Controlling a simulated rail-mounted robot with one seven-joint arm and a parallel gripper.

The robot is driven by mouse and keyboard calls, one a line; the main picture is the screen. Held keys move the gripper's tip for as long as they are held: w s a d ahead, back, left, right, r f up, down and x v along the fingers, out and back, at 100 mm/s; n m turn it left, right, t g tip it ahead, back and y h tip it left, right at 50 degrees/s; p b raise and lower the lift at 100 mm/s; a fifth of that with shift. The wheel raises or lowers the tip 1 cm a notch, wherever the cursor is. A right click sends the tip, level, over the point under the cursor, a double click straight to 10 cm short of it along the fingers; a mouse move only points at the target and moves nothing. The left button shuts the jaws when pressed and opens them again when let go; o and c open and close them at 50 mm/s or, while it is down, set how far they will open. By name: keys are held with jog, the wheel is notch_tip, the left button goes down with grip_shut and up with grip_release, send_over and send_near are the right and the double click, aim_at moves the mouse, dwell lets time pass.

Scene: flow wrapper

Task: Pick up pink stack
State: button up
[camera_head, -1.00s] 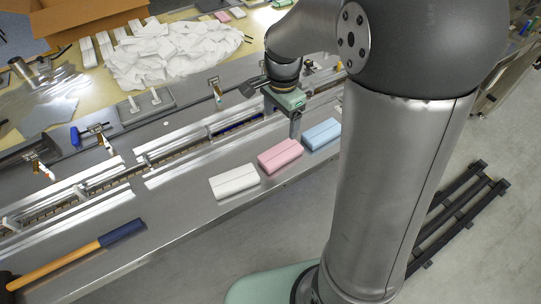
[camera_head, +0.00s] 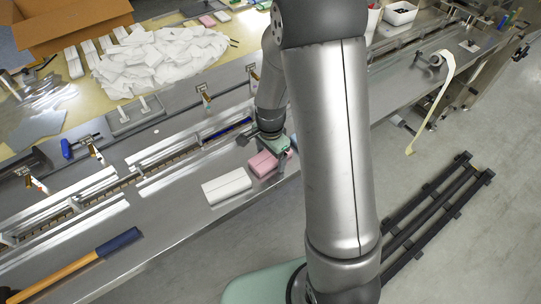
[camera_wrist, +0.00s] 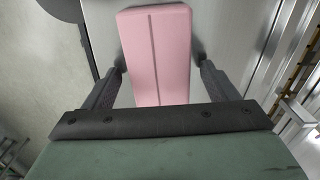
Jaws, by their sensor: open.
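The pink stack (camera_head: 262,165) lies flat on the steel machine ledge, just right of the white stack (camera_head: 227,186). In the wrist view the pink stack (camera_wrist: 155,50) runs lengthwise between my fingers, with a groove along its top. My gripper (camera_wrist: 161,76) is open, one finger on each side of the stack. I cannot tell whether the fingers touch it. In the head view my gripper (camera_head: 277,148) is over the right part of the pink stack and partly hides it. The blue stack is hidden behind my arm.
The conveyor rails (camera_head: 175,150) run behind the stacks. An orange-handled tool with a blue end (camera_head: 80,262) lies at the lower left of the ledge. A pile of white packets (camera_head: 160,62) and a cardboard box (camera_head: 72,22) are at the back. A dark pallet (camera_head: 440,220) is on the floor.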

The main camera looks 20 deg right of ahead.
jog(key=c, duration=1.1)
jog(key=shift+o, duration=0.2)
jog(key=shift+r, duration=0.25)
notch_tip(320, 180, up, 2)
jog(key=shift+w+r, duration=0.1)
jog(key=shift+r, duration=0.05)
jog(key=s+d+r+b, duration=0.3)
jog(key=s+d+r, duration=0.3)
jog(key=d+r, duration=0.4)
jog(key=d, duration=0.2)
jog(key=shift+d+b, duration=0.35)
jog(key=shift+d, duration=0.05)
